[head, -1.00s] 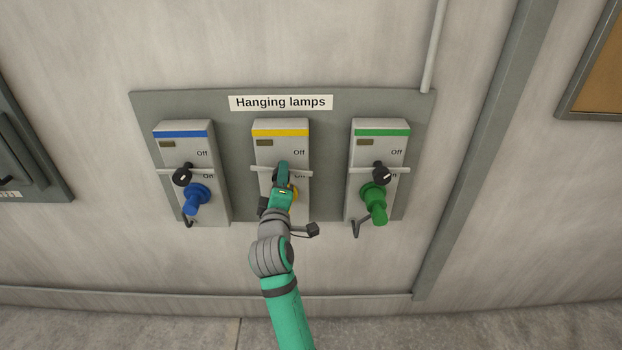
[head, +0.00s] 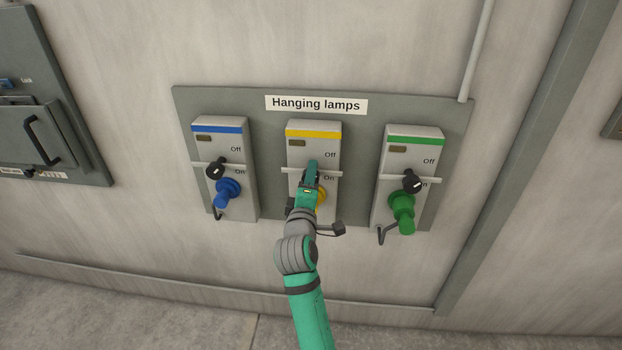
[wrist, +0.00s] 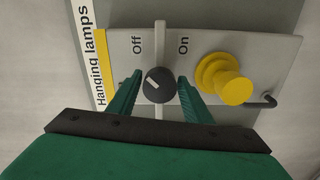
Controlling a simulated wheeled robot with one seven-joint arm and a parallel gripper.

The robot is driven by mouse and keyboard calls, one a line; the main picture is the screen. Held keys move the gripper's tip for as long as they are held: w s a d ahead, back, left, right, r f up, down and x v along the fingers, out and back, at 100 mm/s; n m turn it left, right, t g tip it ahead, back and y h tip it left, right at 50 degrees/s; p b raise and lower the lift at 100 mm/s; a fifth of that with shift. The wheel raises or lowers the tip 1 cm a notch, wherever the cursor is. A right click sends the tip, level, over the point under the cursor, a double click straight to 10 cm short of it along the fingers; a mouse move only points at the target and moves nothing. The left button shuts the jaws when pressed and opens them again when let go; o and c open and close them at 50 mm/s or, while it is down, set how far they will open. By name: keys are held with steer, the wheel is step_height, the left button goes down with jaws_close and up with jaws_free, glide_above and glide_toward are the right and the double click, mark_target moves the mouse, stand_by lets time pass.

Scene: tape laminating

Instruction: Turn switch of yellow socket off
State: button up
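The yellow socket (head: 299,157) is the middle unit on the wall panel, with a yellow stripe and a yellow plug (wrist: 232,84). Its black round switch (wrist: 160,85) shows in the wrist view between the "Off" and "On" labels. The switch's white mark lies on its upper-left side, toward "Off" in that view. My gripper (wrist: 160,76) is open, with one green finger on each side of the switch and narrow gaps visible. In the head view my gripper (head: 311,167) covers the switch.
A sign reading "Hanging lamps" (head: 316,105) is above. A grey cabinet (head: 45,110) is on the far left wall.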

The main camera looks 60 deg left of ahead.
steer(key=shift+o, duration=0.7)
steer(key=v, duration=1)
steer(key=shift+d, duration=0.3)
steer(key=shift+s, duration=0.1)
steer(key=shift+s, duration=0.15)
